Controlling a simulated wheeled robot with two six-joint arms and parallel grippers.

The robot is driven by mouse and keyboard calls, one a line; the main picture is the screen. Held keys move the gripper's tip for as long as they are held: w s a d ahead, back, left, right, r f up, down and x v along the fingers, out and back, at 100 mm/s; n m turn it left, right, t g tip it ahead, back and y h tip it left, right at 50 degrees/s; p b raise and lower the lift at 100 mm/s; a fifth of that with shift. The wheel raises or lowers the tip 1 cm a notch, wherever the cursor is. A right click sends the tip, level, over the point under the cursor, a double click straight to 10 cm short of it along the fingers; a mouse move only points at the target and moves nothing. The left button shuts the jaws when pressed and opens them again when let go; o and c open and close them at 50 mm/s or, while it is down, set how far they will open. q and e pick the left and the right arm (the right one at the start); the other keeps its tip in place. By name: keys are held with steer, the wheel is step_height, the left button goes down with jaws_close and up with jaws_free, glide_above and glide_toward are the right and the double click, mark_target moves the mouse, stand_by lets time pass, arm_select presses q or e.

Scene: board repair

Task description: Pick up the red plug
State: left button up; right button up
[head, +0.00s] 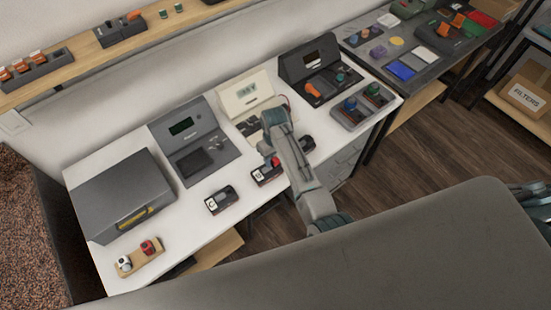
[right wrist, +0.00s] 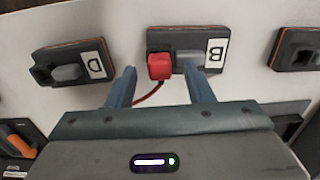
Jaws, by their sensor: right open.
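The red plug (right wrist: 160,66) sits at one end of the dark module marked B (right wrist: 215,68) in the right wrist view, beside a grey block. A thin red cable runs from it toward my gripper. My right gripper (right wrist: 158,72) is open, with one finger on each side of the red plug, nearer the left one; I cannot tell whether either touches it. In the head view the plug (head: 276,161) is a small red patch close to my right gripper (head: 273,152), which partly hides the module. My left gripper is not in view.
A module marked D (right wrist: 75,65) and another dark module (right wrist: 297,48) flank module B. The white table (head: 165,215) also holds a grey case (head: 115,190), instruments and a small wooden stand (head: 140,258). The table's front edge is close to the modules.

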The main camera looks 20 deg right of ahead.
mark_target(275, 158)
steer(key=shift+f, duration=0.35)
steer(key=shift+c, duration=0.5)
jaws_close()
step_height(275, 158, up, 9)
steer(key=b, duration=0.2)
steer(key=shift+b, duration=0.4)
steer(key=shift+r, duration=0.55)
